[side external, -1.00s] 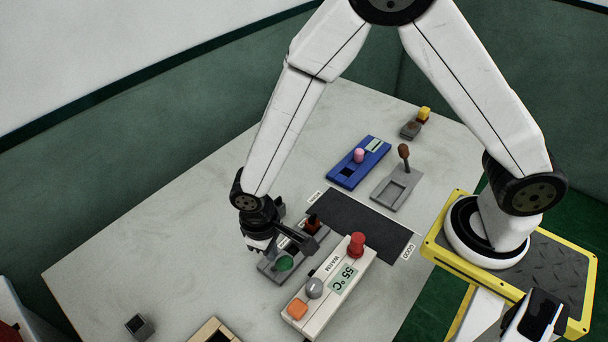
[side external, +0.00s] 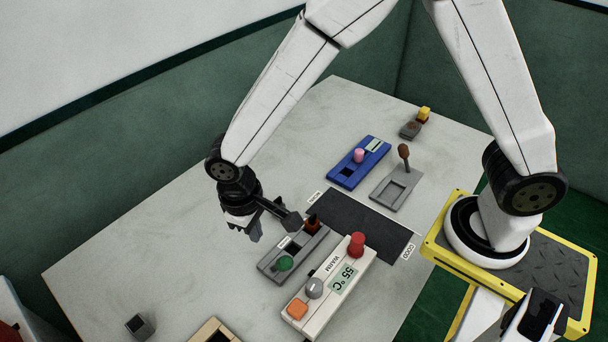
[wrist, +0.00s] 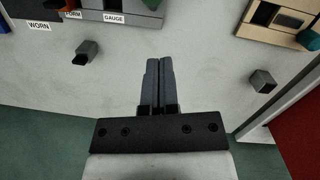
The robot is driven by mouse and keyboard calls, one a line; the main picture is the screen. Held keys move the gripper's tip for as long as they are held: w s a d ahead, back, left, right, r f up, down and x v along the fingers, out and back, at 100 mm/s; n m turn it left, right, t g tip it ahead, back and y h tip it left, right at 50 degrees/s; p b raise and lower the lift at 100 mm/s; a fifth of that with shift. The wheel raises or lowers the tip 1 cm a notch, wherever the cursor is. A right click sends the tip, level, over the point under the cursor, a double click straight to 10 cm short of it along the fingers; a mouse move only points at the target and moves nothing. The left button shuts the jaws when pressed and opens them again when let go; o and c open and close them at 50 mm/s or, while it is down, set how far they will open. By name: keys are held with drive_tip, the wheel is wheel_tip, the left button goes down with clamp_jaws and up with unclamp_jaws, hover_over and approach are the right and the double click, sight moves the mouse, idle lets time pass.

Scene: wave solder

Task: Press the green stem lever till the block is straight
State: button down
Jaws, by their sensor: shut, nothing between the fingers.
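The fixture's labelled edge shows at the top of the wrist view (wrist: 137,20); the green knob is not clearly seen there. I cannot tell whether the block is straight. My gripper (side external: 246,234) is left of the fixture, above the table and apart from the green knob. In the wrist view its fingers (wrist: 158,88) are together and empty.
A white heater unit (side external: 330,285) with red and orange knobs stands right of the fixture. A dark mat (side external: 357,222), blue fixture (side external: 345,177) and grey lever plate (side external: 385,195) lie behind. A wooden tray (wrist: 290,32) and grey cup (wrist: 262,82) also show.

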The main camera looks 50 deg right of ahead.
drive_tip(key=shift+s+a+r, duration=0.1)
drive_tip(key=shift+s+r, duration=0.15)
drive_tip(key=shift+r, duration=0.65)
drive_tip(key=shift+s+r, duration=0.3)
drive_tip(key=shift+r, duration=0.55)
drive_tip(key=shift+s+a+r, duration=0.1)
drive_tip(key=shift+s+r, duration=0.15)
drive_tip(key=shift+r, duration=0.65)
drive_tip(key=shift+d, duration=0.15)
drive_tip(key=s+d+m+t, duration=0.1)
drive_tip(key=d, duration=0.9)
drive_tip(key=s+d+r+m+t, duration=0.1)
drive_tip(key=s+d+m+t, duration=0.1)
drive_tip(key=d, duration=0.8)
drive_tip(key=shift+s+d+t+y, duration=0.25)
drive_tip(key=shift+s+t+y, duration=0.05)
drive_tip(key=shift+y, duration=0.1)
